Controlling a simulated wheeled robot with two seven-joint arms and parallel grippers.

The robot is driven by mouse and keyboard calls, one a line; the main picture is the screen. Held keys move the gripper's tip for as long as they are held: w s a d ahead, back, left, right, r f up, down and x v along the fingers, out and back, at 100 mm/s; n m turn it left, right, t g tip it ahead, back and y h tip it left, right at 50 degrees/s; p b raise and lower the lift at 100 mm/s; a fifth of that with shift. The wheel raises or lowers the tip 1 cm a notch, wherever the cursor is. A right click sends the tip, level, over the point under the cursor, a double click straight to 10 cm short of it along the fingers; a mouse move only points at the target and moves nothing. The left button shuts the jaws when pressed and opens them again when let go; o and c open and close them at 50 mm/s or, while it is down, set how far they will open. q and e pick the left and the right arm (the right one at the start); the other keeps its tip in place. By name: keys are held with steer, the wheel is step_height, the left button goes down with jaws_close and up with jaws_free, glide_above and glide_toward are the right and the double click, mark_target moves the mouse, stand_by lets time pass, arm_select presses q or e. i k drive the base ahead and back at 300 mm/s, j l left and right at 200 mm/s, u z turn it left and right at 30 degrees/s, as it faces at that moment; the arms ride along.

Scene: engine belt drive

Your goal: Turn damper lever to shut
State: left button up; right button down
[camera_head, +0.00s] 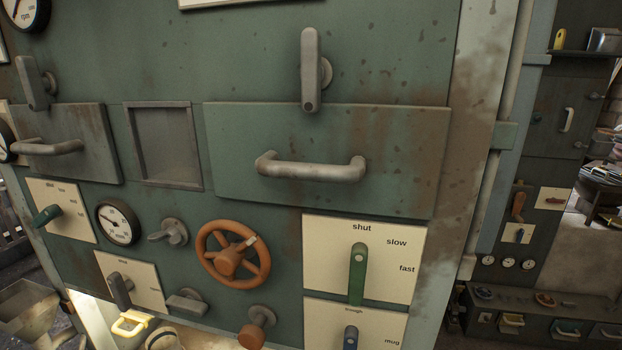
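No plate in view reads "damper", so I cannot tell for sure which lever is the damper lever. A green lever (357,274) stands upright on a cream plate (322,262) at the lower right of the panel. The plate reads "shut" above the lever, "slow" at upper right and "fast" at right. A dark green lever (47,215) on another cream plate (75,192) at the left slants down to the left. Its labels are small; the top one seems to read "shut". Neither of my grippers is in view.
An orange handwheel (233,254), a round gauge (118,222) and grey knobs sit between the two plates. A door with a bar handle (311,168) is above, under a grey latch lever (311,70). Shelves stand at the far right.

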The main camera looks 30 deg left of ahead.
mark_target(53, 211)
steer(key=u, duration=2.35)
